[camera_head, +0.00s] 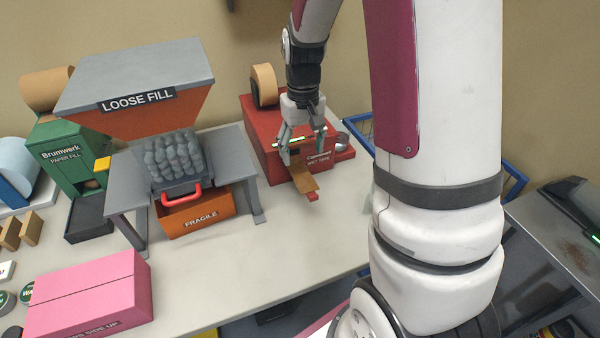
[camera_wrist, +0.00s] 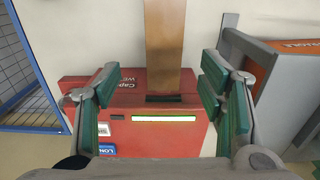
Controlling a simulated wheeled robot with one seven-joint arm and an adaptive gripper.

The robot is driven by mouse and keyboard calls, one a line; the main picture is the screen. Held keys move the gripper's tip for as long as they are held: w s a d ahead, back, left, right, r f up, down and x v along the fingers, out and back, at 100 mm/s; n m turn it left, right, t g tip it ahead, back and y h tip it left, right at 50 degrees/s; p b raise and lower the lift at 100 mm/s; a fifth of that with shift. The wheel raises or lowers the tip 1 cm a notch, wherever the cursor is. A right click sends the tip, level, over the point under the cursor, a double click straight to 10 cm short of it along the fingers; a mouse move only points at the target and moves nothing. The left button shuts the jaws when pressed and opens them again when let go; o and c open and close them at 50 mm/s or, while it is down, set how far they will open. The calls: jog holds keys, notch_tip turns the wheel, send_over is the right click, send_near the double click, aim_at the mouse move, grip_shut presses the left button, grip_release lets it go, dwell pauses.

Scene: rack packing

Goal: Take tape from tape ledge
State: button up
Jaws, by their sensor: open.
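A brown strip of tape (camera_head: 304,184) sticks out from the front of the red tape machine (camera_head: 258,140) onto a small red ledge (camera_head: 312,197). In the wrist view the tape (camera_wrist: 165,45) runs from the top edge down to the front of the red machine (camera_wrist: 150,100). My gripper (camera_head: 303,150) is over the machine, pointing down. In the wrist view its green-padded fingers (camera_wrist: 160,95) are wide apart, one on each side of the machine's slot, with nothing between the pads. The tape lies ahead of the fingers, roughly centred between them.
A grey loose-fill hopper (camera_head: 140,80) on a grey stand is left of the machine, with an orange FRAGILE box (camera_head: 200,214) under it. A pink box (camera_head: 88,297) lies at the front left. A blue wire basket (camera_head: 358,128) is at the right.

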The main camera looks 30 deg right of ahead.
aim_at(300, 172)
jog(key=shift+w+a+f+p, duration=0.15)
jog(key=shift+f+p, duration=0.1)
jog(key=shift+f, duration=1.15)
jog(key=shift+a+f+p, duration=0.1)
jog(key=shift+f+p, duration=0.15)
jog(key=shift+f, duration=1.15)
jog(key=c, duration=0.8)
